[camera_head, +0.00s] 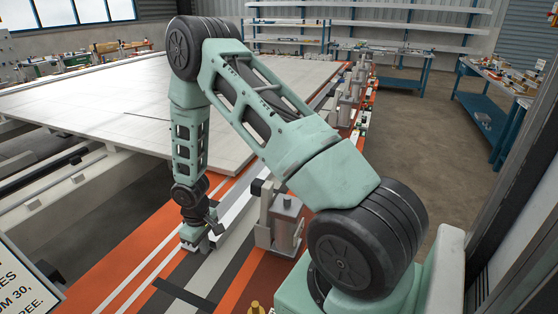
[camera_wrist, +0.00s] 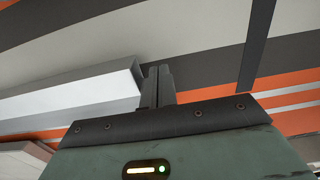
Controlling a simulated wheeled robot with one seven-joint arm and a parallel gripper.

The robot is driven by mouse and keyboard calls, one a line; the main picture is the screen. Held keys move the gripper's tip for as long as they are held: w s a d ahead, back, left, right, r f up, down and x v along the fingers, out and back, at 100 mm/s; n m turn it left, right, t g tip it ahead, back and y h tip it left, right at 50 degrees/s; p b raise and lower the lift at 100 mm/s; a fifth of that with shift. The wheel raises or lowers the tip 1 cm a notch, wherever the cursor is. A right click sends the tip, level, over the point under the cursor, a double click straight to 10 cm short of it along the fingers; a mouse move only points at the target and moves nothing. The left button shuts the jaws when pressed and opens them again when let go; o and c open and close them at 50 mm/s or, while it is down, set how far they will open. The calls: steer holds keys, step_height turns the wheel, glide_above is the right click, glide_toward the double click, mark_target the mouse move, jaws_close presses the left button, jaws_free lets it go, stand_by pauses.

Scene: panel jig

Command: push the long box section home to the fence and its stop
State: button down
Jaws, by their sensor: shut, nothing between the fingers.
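The long box section (camera_wrist: 75,88) is a pale, straight bar at the left of the wrist view, with its near end close to my fingers. In the head view it appears as a light bar (camera_head: 236,218) running away beside the big panel. My gripper (camera_wrist: 159,72) is shut and empty, its fingers just beyond the end of the bar; I cannot tell whether they touch it. In the head view my gripper (camera_head: 203,245) is low over the striped surface at the bar's near end. The fence and its stop cannot be told apart clearly; my arm hides part of that side.
A large pale panel (camera_head: 90,105) lies on the left. Grey clamp units (camera_head: 283,222) stand along the right of the bar, close to my arm. A dark strip (camera_head: 184,294) crosses the orange and grey stripes in front. Blue workbenches (camera_head: 485,108) stand at the right.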

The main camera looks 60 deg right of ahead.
step_height(320, 180, up, 7)
steer(key=p, duration=0.5)
steer(key=shift+r, duration=0.2)
stand_by(0.6)
steer(key=s+a+r+n+b, duration=0.1)
steer(key=s+a+r, duration=0.3)
steer(key=a+r, duration=0.35)
steer(key=s+a+r+n+b, duration=0.25)
steer(key=a+r, duration=0.35)
steer(key=a, duration=0.3)
steer(key=s+a+r+n, duration=0.1)
steer(key=s+a+r, duration=0.2)
steer(key=s, duration=0.6)
steer(key=s+a+r+n+b, duration=0.1)
steer(key=s+a+r, duration=0.2)
steer(key=s, duration=0.7)
step_height(320, 180, up, 2)
steer(key=shift+a+y, duration=0.25)
steer(key=shift+y, duration=0.05)
